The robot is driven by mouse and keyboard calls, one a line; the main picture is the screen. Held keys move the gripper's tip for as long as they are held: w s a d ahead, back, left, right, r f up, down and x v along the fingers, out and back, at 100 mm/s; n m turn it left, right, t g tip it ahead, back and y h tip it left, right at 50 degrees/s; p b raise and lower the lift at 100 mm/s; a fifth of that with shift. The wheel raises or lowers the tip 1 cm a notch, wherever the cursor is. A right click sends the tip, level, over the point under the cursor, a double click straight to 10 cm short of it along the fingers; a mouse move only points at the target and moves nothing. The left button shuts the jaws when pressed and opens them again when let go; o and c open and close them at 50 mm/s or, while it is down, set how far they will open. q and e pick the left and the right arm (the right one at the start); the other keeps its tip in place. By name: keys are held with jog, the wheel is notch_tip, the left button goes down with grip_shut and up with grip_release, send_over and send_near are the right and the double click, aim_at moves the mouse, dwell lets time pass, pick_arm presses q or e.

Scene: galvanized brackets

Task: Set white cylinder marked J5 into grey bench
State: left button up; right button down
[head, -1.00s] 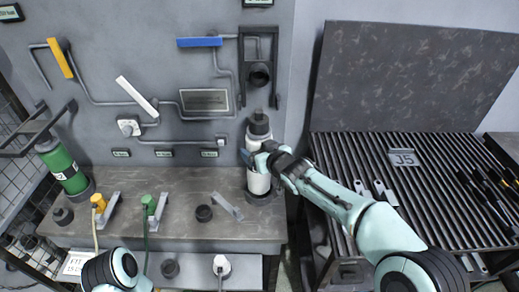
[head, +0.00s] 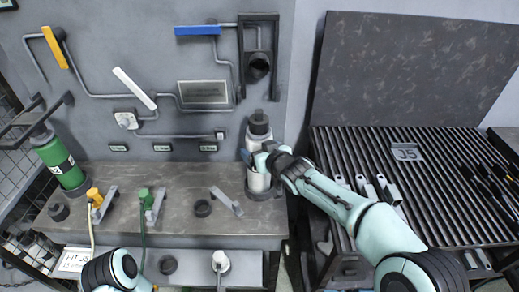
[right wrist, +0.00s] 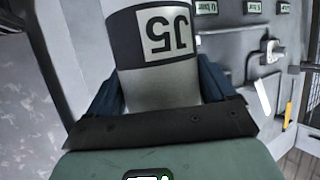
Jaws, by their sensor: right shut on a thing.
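The white cylinder (head: 259,141) with a dark cap stands upright at the right end of the grey bench (head: 150,232). Its lower end is at a dark round socket (head: 262,196); how deep it sits in it I cannot tell. My right gripper (head: 257,161) is shut on the cylinder's middle. In the right wrist view the cylinder (right wrist: 160,88) is between my blue-grey fingers, its J5 label upside down on a dark band. My left gripper is not in view; only part of that arm shows at the lower left.
A green cylinder (head: 58,160) stands at the bench's left end. A dark ring (head: 203,208) and a metal bracket (head: 227,201) lie left of the white cylinder. A slatted table (head: 365,160) with a J5 plate (head: 406,151) is at right. Pipes and levers line the back wall.

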jog(key=shift+f+b, duration=0.35)
jog(key=shift+b, duration=0.3)
grip_release()
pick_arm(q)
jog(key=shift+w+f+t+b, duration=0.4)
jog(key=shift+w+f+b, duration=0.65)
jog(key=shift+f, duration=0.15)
pick_arm(e)
jog(key=v, duration=1.3)
jog(key=shift+s, duration=0.25)
jog(key=shift+d+f, duration=0.1)
jog(key=shift+f, duration=0.05)
